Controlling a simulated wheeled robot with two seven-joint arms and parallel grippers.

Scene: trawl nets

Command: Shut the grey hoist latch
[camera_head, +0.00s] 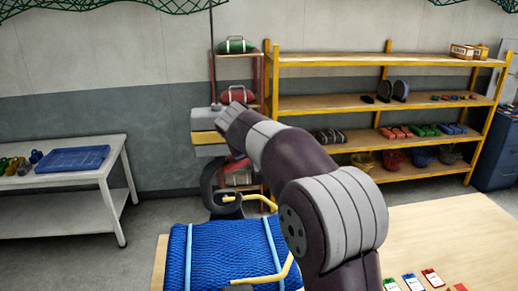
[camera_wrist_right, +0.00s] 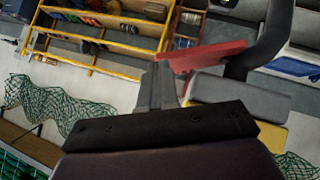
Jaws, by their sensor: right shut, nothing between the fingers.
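The hoist block (camera_head: 208,137), grey with a yellow band, hangs on a thin cable, with a dark hook (camera_head: 210,185) below it. In the right wrist view the grey block (camera_wrist_right: 240,95) and dark hook (camera_wrist_right: 272,40) appear rotated. A red bar (camera_wrist_right: 207,58) lies beside the hook there and looks like its latch; I make out no separate grey latch. My right gripper (camera_wrist_right: 163,68) is shut and empty, its fingertips close to the red bar's end; contact is unclear. My left gripper is out of view.
A blue net bundle (camera_head: 205,262) with yellow bars lies below the hook. A wooden table (camera_head: 440,235) with cards is at lower right. A white table (camera_head: 75,177) holds a blue tray (camera_head: 72,160). Yellow shelving (camera_head: 390,60) stands behind. Floor at left is clear.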

